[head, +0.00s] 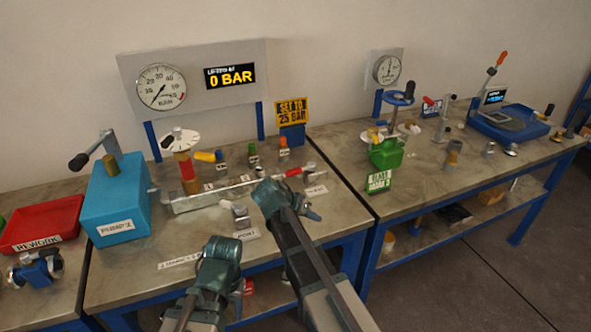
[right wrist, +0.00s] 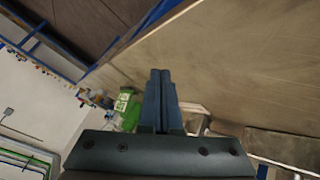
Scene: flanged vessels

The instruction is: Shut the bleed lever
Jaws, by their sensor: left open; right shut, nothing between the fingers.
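A lever with a red handle (head: 291,172) lies at the right end of a long metal manifold block (head: 225,191) on the bench; a small label (head: 315,190) stands by it, too small to read, so I cannot tell for sure that it is the bleed lever. My right gripper (head: 267,193) is in front of the manifold's right part, just left of and below the red handle, apart from it as far as I can tell. Its fingers show shut and empty in the right wrist view (right wrist: 160,80). My left gripper (head: 224,246) is open, lower left, over the bench's front edge.
A turquoise pump box (head: 116,197) stands left, with a red tray (head: 42,222) beyond. A display (head: 230,76) reads 0 BAR beside a round gauge (head: 161,87). A "SET TO 25 BAR" sign (head: 292,111) stands behind. Small yellow, green and orange-handled valves sit behind the manifold.

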